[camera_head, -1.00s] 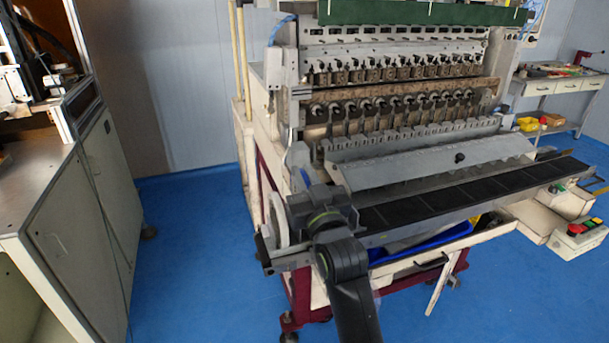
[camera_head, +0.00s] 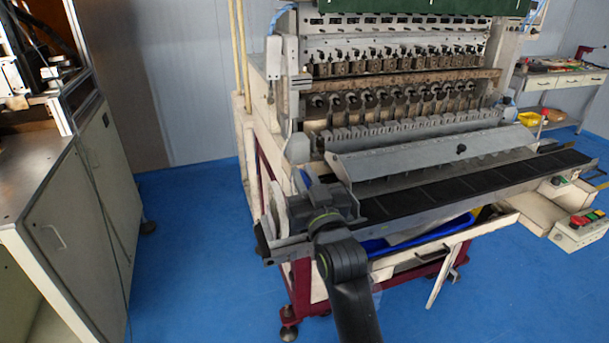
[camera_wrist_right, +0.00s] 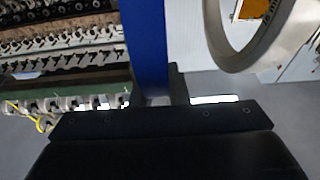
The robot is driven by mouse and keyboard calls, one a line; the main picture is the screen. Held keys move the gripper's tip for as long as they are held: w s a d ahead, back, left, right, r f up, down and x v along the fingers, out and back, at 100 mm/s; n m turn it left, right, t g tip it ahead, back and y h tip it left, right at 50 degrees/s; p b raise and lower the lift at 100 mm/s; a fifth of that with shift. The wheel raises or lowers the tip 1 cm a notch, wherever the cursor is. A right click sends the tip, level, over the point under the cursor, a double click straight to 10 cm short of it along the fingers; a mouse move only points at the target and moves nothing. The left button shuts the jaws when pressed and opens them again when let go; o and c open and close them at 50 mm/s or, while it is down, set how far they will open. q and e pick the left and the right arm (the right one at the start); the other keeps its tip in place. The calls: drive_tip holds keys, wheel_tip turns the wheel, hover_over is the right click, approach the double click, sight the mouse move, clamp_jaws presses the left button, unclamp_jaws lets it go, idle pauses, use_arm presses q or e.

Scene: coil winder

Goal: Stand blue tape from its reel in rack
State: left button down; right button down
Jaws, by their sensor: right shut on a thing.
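My right gripper (camera_wrist_right: 158,88) is shut on a blue strip, the blue tape (camera_wrist_right: 145,45), which runs up and out of the top of the right wrist view. In the head view the right gripper (camera_head: 292,212) is at the near left corner of the coil winder, and the tape cannot be made out there. A pale ring (camera_wrist_right: 214,30), perhaps the reel, is to the right of the tape and apart from it in the wrist view. A pale round edge (camera_head: 279,212) shows beside the gripper in the head view. I cannot pick out the rack. My left gripper is not in view.
The coil winder (camera_head: 400,100) has a long black-topped ledge (camera_head: 470,188) along its front, with a blue bin (camera_head: 405,240) below. A grey cabinet (camera_head: 75,220) stands at left, and a side table (camera_head: 560,84) at the back right. Blue floor is free between cabinet and winder.

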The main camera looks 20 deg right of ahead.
drive_tip(key=shift+f+b, duration=0.45)
drive_tip(key=shift+f, duration=0.5)
drive_tip(key=c, duration=1.7)
unclamp_jaws()
drive_tip(key=shift+s, duration=0.1)
drive_tip(key=shift+v, duration=1.25)
drive_tip(key=shift+r+b+v, duration=0.15)
drive_tip(key=shift+b+v, duration=0.1)
drive_tip(key=shift+v, duration=0.55)
drive_tip(key=shift+r+b+v, duration=0.15)
drive_tip(key=shift+b+v, duration=0.05)
drive_tip(key=shift+v, duration=0.55)
drive_tip(key=shift+s, duration=0.1)
